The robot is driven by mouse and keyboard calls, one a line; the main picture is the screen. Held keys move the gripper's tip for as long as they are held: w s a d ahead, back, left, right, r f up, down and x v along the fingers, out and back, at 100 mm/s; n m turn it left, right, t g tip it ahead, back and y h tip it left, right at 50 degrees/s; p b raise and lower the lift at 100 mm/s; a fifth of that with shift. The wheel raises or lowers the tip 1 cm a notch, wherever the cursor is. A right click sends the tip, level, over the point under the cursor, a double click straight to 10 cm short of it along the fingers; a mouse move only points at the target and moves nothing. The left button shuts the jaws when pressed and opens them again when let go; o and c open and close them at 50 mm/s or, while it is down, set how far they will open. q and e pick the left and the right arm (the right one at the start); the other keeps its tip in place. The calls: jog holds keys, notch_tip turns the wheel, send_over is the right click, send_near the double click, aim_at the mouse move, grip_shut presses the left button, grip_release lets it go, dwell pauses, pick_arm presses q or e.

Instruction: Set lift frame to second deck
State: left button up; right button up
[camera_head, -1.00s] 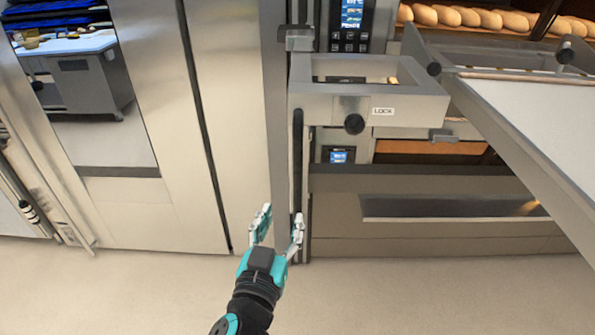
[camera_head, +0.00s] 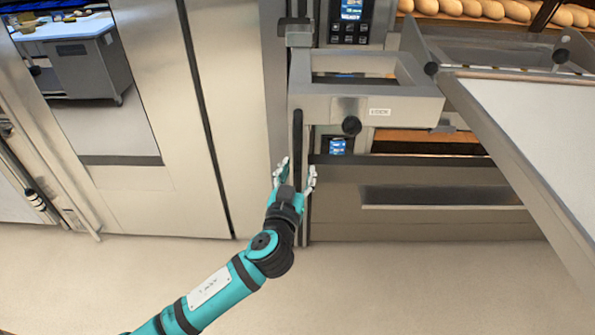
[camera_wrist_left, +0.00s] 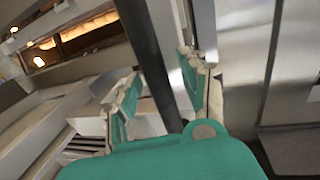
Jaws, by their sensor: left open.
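The lift frame (camera_head: 345,105) is a steel bracket with a rectangular opening, a lock label and a black round knob (camera_head: 351,126) on its front. It sits on a vertical post with a black strip (camera_head: 298,150), in front of the deck oven. My left gripper (camera_head: 295,172) is open and pointing up, below the frame at the lower post. In the left wrist view, my open fingers (camera_wrist_left: 160,88) show with the dark strip (camera_wrist_left: 150,60) running between them. I cannot tell whether they touch it. My right gripper is not in view.
A loader with a white surface (camera_head: 530,130) slopes down at the right. Loaves (camera_head: 480,12) lie in the upper deck. A tall steel cabinet (camera_head: 170,190) stands left of the post. The floor (camera_head: 400,290) in front is clear.

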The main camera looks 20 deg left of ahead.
pick_arm(q)
grip_shut()
jog(key=shift+w+d+f, duration=0.1)
jog(key=shift+w+f, duration=0.15)
jog(key=shift+f, duration=0.1)
dwell(0.5)
